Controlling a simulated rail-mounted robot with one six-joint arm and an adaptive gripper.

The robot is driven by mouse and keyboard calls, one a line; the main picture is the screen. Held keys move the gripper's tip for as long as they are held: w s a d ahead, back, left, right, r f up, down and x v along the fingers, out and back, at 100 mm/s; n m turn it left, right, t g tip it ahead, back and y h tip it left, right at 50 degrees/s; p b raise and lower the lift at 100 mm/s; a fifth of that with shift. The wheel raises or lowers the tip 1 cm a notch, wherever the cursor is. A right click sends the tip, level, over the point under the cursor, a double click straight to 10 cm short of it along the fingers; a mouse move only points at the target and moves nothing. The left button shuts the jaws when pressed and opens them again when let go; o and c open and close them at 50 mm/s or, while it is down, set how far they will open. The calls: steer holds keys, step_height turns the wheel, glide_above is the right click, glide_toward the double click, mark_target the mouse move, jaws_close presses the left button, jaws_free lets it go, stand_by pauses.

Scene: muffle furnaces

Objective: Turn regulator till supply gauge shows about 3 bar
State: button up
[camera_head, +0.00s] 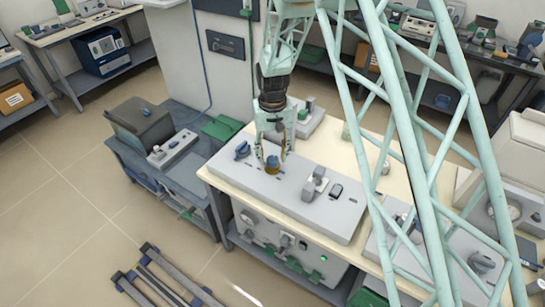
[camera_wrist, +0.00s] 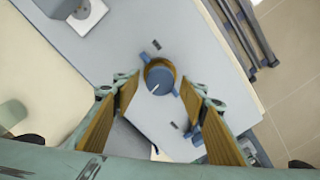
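A blue knob with a brass-coloured collar (camera_wrist: 158,78), seemingly the regulator, stands on the grey panel (camera_wrist: 110,42). A white mark on the knob points toward the bottom of the wrist view. In the head view the knob (camera_head: 272,165) is partly hidden by my fingers. My gripper (camera_head: 271,153) points down over it, fingers apart on either side. In the wrist view my gripper (camera_wrist: 159,86) shows gaps between both fingers and the knob. A small round dial (camera_head: 247,217) is on the front of the grey unit; its reading is too small to tell, and I cannot tell whether it is the supply gauge.
Another blue knob (camera_head: 242,150) stands left on the panel, and a grey raised fitting (camera_head: 314,184) stands to the right. A dark bench (camera_head: 165,165) with equipment is at the left. Pale green lattice bars cross the right of the head view.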

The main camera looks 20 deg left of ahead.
steer(key=shift+f, duration=0.2)
steer(key=shift+c, duration=0.2)
steer(key=c, duration=0.8)
steer(key=shift+m, duration=0.3)
steer(key=shift+m+b, duration=0.45)
steer(key=shift+m, duration=0.45)
steer(key=o, duration=0.8)
